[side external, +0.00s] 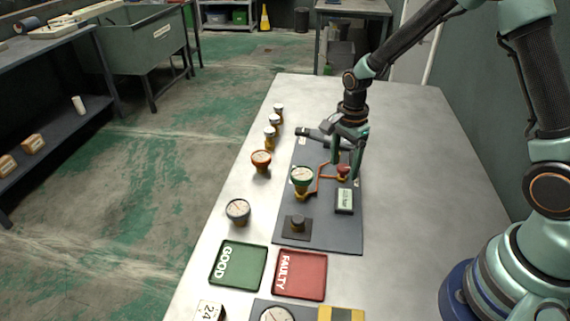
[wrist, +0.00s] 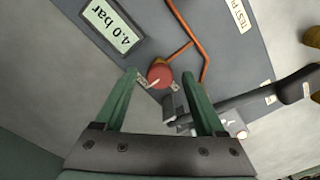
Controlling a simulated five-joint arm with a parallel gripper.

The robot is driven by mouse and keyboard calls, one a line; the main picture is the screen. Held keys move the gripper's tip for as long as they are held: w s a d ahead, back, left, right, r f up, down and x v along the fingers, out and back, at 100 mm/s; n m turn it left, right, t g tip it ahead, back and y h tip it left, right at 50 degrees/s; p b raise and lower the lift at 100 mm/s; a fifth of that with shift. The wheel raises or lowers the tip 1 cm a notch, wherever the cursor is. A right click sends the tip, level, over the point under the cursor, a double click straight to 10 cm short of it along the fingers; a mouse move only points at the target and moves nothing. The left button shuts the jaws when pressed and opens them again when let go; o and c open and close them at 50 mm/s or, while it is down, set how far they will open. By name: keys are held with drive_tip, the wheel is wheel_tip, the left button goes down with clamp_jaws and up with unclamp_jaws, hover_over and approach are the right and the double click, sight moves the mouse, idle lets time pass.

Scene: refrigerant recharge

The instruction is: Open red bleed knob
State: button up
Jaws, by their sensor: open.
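The red bleed knob (wrist: 160,76) shows in the wrist view as a round red cap with a pale pointer line, beside an orange pipe. In the side external view the red knob (side external: 344,169) sits on the grey test panel (side external: 291,260), partly hidden by a finger. My gripper (wrist: 160,78) is open, with its green fingers on either side of the knob in the wrist view. In the side external view my gripper (side external: 345,165) points down over the knob. I cannot tell whether either finger touches it.
A display (wrist: 112,25) reading 4.0 bar lies near the knob. A green-rimmed gauge (side external: 302,176) stands on the panel left of my gripper. A dark pump-like handle (side external: 318,135) lies behind. Green (side external: 238,286) and red (side external: 300,294) trays sit in front. The table's right side is clear.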

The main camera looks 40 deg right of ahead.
clamp_jaws()
drive_tip(key=shift+n, duration=0.3)
drive_tip(key=n, duration=0.3)
drive_tip(key=shift+n, duration=0.3)
drive_tip(key=n, duration=0.4)
drive_tip(key=shift+n, duration=0.3)
drive_tip(key=n, duration=0.9)
drive_tip(key=shift+r, duration=0.1)
